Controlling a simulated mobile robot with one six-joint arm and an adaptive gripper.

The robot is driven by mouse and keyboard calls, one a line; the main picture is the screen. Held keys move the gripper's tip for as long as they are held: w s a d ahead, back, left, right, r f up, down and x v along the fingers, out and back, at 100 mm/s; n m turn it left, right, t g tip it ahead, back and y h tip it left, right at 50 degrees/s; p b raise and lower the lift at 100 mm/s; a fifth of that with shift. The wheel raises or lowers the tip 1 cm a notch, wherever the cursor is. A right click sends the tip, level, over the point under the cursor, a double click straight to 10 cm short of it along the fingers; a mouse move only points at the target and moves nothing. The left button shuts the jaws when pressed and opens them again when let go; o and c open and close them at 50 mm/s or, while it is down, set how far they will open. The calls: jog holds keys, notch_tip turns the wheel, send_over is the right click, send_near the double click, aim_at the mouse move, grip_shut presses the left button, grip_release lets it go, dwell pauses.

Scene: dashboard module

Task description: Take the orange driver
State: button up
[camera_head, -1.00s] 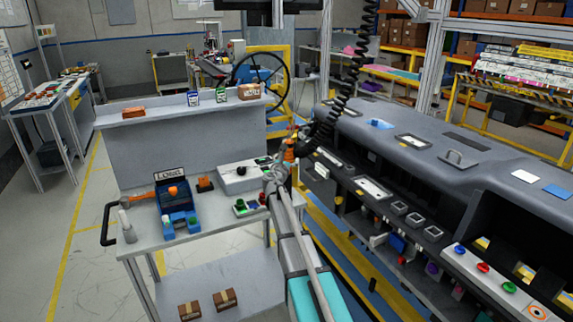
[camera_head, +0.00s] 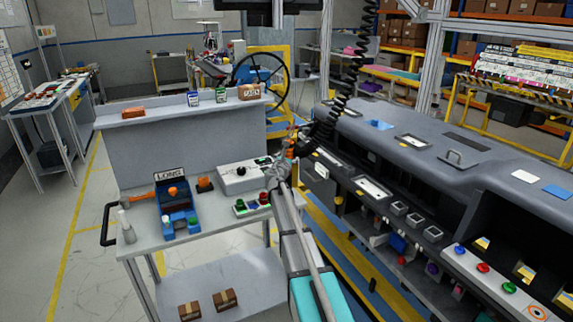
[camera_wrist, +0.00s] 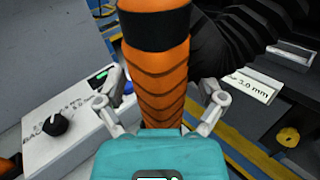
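The orange driver (camera_wrist: 160,70) has an orange grip with dark bands and a black collar. In the wrist view it fills the middle of the picture, upright between my fingers. In the head view it shows small and orange (camera_head: 291,146) at the lower end of a black coiled cable, partly hidden by my arm. My gripper (camera_wrist: 163,88) has one finger on each side of the driver. The fingers look spread, with a visible gap at the right finger; contact on the left is unclear. My gripper also shows in the head view (camera_head: 282,168), just below the driver.
A grey dashboard module (camera_head: 450,165) stands close on the right. A cart (camera_head: 140,240) on the left carries a white control box (camera_head: 240,177) near my gripper and a blue holder marked LONG (camera_head: 178,210). The black coiled cable (camera_head: 345,80) hangs above my gripper.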

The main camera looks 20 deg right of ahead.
grip_shut()
jog(key=shift+r+p, duration=0.3)
jog(key=r+p, duration=0.7)
jog(key=r, duration=0.1)
jog(key=s+r+p, duration=0.1)
jog(key=r+p, duration=0.2)
jog(key=p, duration=0.1)
jog(key=shift+d+r+p, duration=0.35)
jog(key=shift+r, duration=0.05)
jog(key=v, duration=1.4)
jog(key=shift+f, duration=0.2)
